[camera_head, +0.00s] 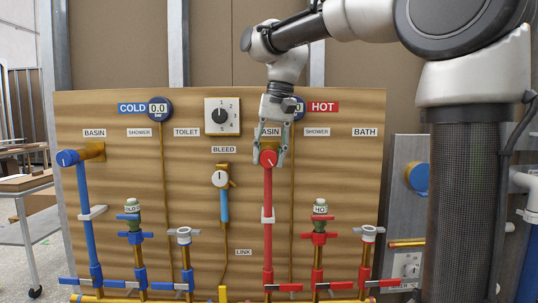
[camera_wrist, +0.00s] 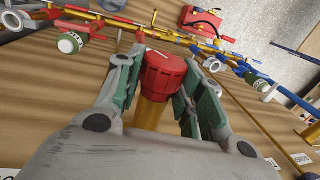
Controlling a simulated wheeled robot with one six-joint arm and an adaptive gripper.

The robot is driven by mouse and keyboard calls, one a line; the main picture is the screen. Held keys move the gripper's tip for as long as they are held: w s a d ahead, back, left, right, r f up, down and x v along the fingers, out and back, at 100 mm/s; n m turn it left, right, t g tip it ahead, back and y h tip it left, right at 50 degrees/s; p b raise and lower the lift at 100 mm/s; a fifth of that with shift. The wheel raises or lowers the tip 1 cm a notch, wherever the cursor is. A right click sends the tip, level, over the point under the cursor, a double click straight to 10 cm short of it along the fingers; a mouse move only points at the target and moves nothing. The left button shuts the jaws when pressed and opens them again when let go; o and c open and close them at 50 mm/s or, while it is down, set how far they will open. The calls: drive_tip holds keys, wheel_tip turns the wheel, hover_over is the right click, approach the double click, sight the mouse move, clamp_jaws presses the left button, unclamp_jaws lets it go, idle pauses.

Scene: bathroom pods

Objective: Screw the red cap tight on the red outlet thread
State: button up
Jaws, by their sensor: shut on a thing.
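The red cap (camera_head: 268,158) sits at the top of the red vertical pipe (camera_head: 267,205) on the hot side, under the BASIN label. It also shows in the wrist view (camera_wrist: 163,72), with a white line mark on its face and a brass outlet (camera_wrist: 148,115) behind it. My gripper (camera_head: 270,150) is at the cap, with a green-padded finger on each side in the wrist view (camera_wrist: 160,85). The gripper is shut on the cap. The outlet thread is hidden under the cap, so I cannot tell how far the cap is on.
A blue cap (camera_head: 68,158) is on the cold basin outlet at the left. A bleed gauge (camera_head: 220,178) and blue tube are left of my gripper. HOT (camera_head: 320,208) and COLD (camera_head: 132,206) valves stand lower on the wooden panel (camera_head: 345,110). A red case (camera_wrist: 203,18) is in the wrist view.

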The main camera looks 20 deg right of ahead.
drive_tip(key=shift+d+t+y, duration=0.3)
drive_tip(key=shift+t+y, duration=0.1)
drive_tip(key=shift+y, duration=0.7)
drive_tip(key=shift+a+f+y, duration=0.1)
drive_tip(key=shift+a+y, duration=0.05)
drive_tip(key=shift+y, duration=0.35)
drive_tip(key=shift+s+d+f+t+y, duration=0.1)
drive_tip(key=shift+d+t+y, duration=0.25)
drive_tip(key=shift+y, duration=0.45)
drive_tip(key=shift+a+t+y, duration=0.2)
drive_tip(key=shift+t+y, duration=0.15)
drive_tip(key=shift+y, duration=0.45)
drive_tip(key=shift+d+f+y, duration=0.1)
drive_tip(key=shift+d+y, duration=0.1)
drive_tip(key=shift+y, duration=0.5)
drive_tip(key=shift+a+t+y, duration=0.1)
drive_tip(key=shift+t+y, duration=0.4)
drive_tip(key=shift+y, duration=0.5)
